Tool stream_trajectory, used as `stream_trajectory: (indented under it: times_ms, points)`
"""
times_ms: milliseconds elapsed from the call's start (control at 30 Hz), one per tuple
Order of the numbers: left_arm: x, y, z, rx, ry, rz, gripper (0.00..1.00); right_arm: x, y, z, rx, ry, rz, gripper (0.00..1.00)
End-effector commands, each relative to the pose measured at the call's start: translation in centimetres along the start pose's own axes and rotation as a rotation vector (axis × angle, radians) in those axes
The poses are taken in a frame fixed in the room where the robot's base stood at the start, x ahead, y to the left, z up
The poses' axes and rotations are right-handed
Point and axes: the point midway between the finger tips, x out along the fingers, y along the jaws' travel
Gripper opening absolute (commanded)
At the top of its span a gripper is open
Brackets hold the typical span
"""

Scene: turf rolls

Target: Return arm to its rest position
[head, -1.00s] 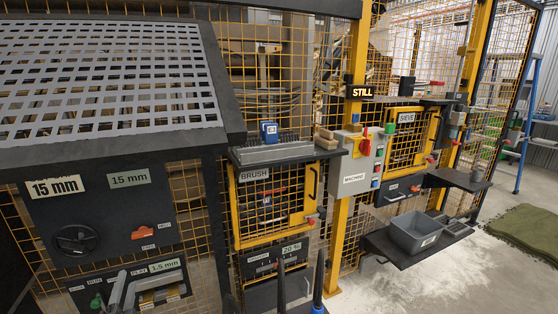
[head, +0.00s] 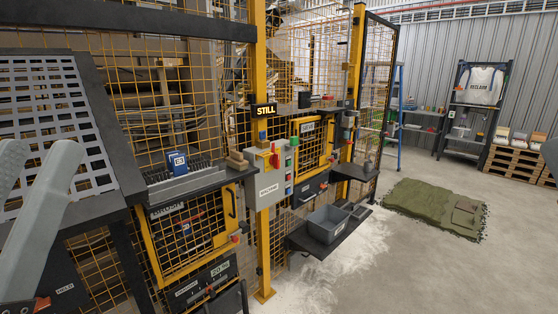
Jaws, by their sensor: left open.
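My left arm shows as a pale grey link rising along the left side of the head view. My left gripper (head: 226,300) shows only in small part, as dark finger shapes at the bottom edge in front of the lower panel of the brush station. It is open, and I see nothing between its fingers. Its lower part is cut off by the frame. My right gripper is not in view. A small grey piece at the right edge may be part of my right arm.
A fenced machine stands ahead, with a brush door (head: 185,235), a grey control box (head: 268,175) and a STILL sign (head: 265,110). A grey bin (head: 327,224) sits on a low black shelf. Stacked pallets (head: 515,163) stand behind.

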Motion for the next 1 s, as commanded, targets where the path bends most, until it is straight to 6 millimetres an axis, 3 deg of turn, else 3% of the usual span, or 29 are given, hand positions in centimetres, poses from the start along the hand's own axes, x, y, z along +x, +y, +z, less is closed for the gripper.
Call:
stream_trajectory:
  times_ms: [33, 167, 600, 800, 1000]
  points:
    - [3.5, 0.5, -5.8, -0.008, 0.055, 0.01, 0.5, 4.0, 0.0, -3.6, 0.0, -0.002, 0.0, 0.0]
    - [8.3, 0.2, -9.7, -0.002, 0.036, 0.005, 0.5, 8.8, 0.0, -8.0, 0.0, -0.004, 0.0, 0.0]
    - [23.8, 0.2, -24.8, 0.001, 0.034, 0.003, 0.5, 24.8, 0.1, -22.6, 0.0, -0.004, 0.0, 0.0]
    - [27.7, 0.1, -28.6, 0.001, 0.033, 0.002, 0.5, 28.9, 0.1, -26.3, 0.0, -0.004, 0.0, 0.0]
    - [28.0, 0.1, -28.9, 0.001, 0.033, 0.002, 0.5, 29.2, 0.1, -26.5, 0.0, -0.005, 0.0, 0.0]
